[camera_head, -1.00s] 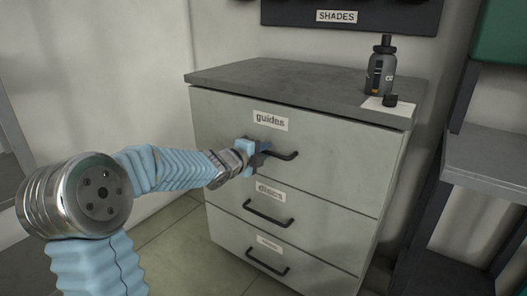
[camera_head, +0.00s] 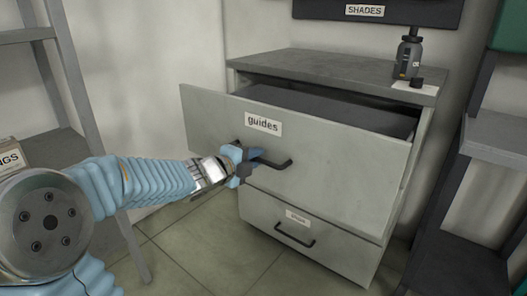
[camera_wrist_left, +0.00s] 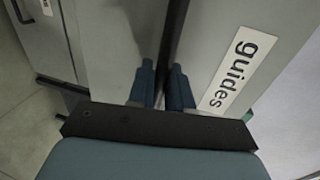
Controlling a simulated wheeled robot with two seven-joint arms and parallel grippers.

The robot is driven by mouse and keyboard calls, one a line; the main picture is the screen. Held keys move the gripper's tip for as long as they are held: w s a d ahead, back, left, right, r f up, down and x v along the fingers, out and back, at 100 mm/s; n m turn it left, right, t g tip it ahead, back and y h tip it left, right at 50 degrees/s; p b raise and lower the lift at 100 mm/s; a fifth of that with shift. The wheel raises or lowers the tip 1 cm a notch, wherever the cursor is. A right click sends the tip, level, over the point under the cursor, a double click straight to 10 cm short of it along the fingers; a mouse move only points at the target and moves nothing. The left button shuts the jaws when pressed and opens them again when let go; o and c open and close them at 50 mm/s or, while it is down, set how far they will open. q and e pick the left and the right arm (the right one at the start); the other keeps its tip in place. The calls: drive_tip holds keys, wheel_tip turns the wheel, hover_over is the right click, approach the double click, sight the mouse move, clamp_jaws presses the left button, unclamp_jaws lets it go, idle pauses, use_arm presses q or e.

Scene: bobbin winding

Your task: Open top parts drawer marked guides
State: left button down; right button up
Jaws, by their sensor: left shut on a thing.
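The top drawer (camera_head: 335,150) marked guides is pulled well out of the grey cabinet (camera_head: 330,68), and its dark interior shows behind the front. The guides label (camera_head: 263,124) is on its front and also shows in the left wrist view (camera_wrist_left: 230,72). My left gripper (camera_head: 256,160) is shut on the left part of the dark drawer handle (camera_head: 280,164). In the left wrist view, the two blue fingers (camera_wrist_left: 162,86) stand on either side of the dark handle bar (camera_wrist_left: 172,40). My right gripper is not in view.
A lower drawer with a handle (camera_head: 295,234) is shut below. A dark bottle (camera_head: 408,57) and a small cap on a white card stand on the cabinet top. Shelf racks stand at left and right (camera_head: 495,135). The floor at front left is clear.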

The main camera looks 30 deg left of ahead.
use_arm(q)
drive_tip(key=shift+f+v, duration=0.25)
drive_tip(key=shift+v, duration=0.9)
drive_tip(key=shift+f+v, duration=0.2)
drive_tip(key=shift+v, duration=0.9)
drive_tip(key=shift+s, duration=0.1)
drive_tip(key=c, duration=1.2)
unclamp_jaws()
drive_tip(key=p+v, duration=0.3)
drive_tip(key=v, duration=1)
drive_tip(key=shift+s+a+p, duration=0.15)
drive_tip(key=shift+s+p, duration=0.25)
drive_tip(key=shift+w+f, duration=0.1)
drive_tip(key=shift+w, duration=0.05)
